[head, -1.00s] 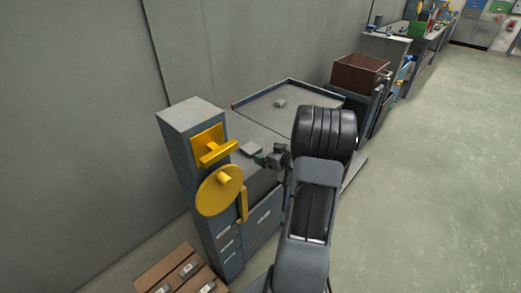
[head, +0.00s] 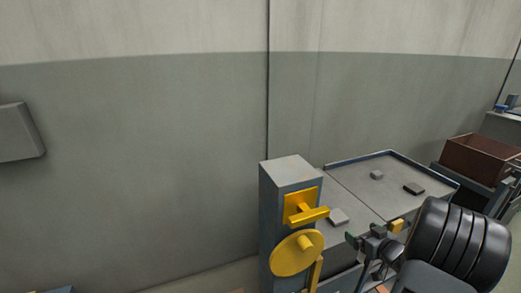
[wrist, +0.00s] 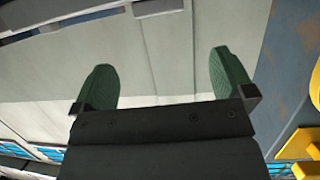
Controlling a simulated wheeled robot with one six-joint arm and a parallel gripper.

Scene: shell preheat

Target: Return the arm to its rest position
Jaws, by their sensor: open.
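My arm is bent over the right part of the head view, with its black ribbed joint and my gripper (head: 357,239) at the front edge of the grey bench top (head: 352,190). In the wrist view the two green fingers of my gripper (wrist: 162,78) stand wide apart with nothing between them. A pale grey surface lies beyond them, blurred. A small grey block (head: 338,217) lies on the bench just behind the gripper, apart from it as far as I can tell.
A grey-blue cabinet (head: 290,168) with a yellow handle (head: 306,214) and yellow disc (head: 297,254) stands left of the gripper. Another grey block (head: 376,174) and a dark block (head: 413,188) lie farther back. A brown bin (head: 480,158) is at right. The wall rises behind.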

